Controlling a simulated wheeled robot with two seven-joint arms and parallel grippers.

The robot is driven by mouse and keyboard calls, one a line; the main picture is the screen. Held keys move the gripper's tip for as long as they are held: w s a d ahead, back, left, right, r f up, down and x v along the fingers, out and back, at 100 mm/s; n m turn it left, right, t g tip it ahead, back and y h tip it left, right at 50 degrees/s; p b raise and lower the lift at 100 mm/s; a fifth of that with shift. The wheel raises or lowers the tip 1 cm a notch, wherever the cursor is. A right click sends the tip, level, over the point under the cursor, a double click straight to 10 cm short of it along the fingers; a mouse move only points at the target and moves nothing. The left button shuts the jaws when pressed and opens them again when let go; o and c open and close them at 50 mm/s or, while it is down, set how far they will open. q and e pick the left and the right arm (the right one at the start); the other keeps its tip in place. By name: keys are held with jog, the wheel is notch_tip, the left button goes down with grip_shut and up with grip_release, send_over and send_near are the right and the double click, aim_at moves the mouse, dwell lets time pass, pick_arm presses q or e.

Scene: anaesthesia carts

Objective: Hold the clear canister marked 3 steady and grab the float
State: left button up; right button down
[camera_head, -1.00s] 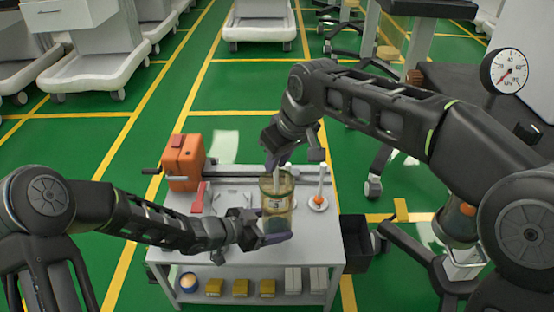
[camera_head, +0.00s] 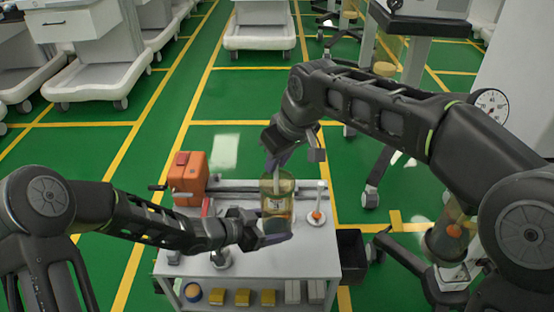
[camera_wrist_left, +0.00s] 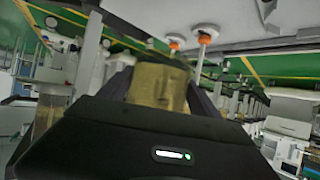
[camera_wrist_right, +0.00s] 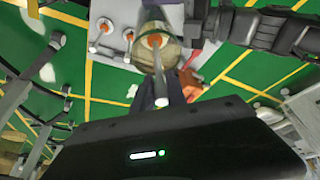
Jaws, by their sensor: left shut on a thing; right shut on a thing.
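The clear canister marked 3 (camera_head: 277,200) is an amber-tinted cylinder, upright over the small white cart. My left gripper (camera_head: 264,230) is shut on its lower part from the left; the canister also fills the jaws in the left wrist view (camera_wrist_left: 160,84). My right gripper (camera_head: 277,160) is above the canister's mouth, shut on the pale stem of the float. In the right wrist view the stem (camera_wrist_right: 160,75) runs from my fingers into the mouth, and the orange float (camera_wrist_right: 152,41) is inside. The canister's base is partly hidden; I cannot tell whether it touches the cart.
The white cart (camera_head: 325,262) also bears an orange box (camera_head: 187,178) and a small stand with an orange piece (camera_head: 317,216). A black bin (camera_head: 351,255) hangs at its right. Another clear canister (camera_head: 450,240) stands at right. Green floor lies beyond the cart.

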pick_arm(q)
jog(key=o, duration=1.1)
jog(key=shift+c, duration=0.2)
jog(key=v, duration=1.2)
